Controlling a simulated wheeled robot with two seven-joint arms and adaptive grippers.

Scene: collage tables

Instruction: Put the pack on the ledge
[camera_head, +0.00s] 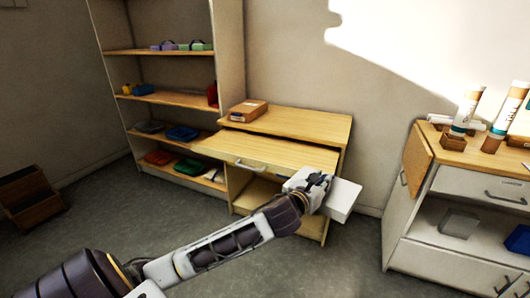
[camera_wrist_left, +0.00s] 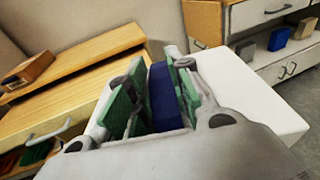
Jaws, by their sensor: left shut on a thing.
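My left gripper (camera_head: 318,186) is shut on a blue part (camera_wrist_left: 163,97) between its green finger pads. A pale, flat-sided white box (camera_head: 343,199) lies right at the gripper; it also shows beyond the fingers in the wrist view (camera_wrist_left: 250,92). It looks like the pack with the blue part on it, but the fingers hide how they join. The gripper holds it in front of the right end of a wooden unit. This unit has a raised back ledge (camera_head: 310,125) and a lower front surface (camera_head: 285,153). My right gripper is not in view.
A brown box (camera_head: 248,111) sits at the left end of the raised ledge; the rest of it is clear. Tall shelves (camera_head: 170,98) with small items stand at the left. A white cabinet (camera_head: 455,250) with a wooden top holding tubes stands at the right.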

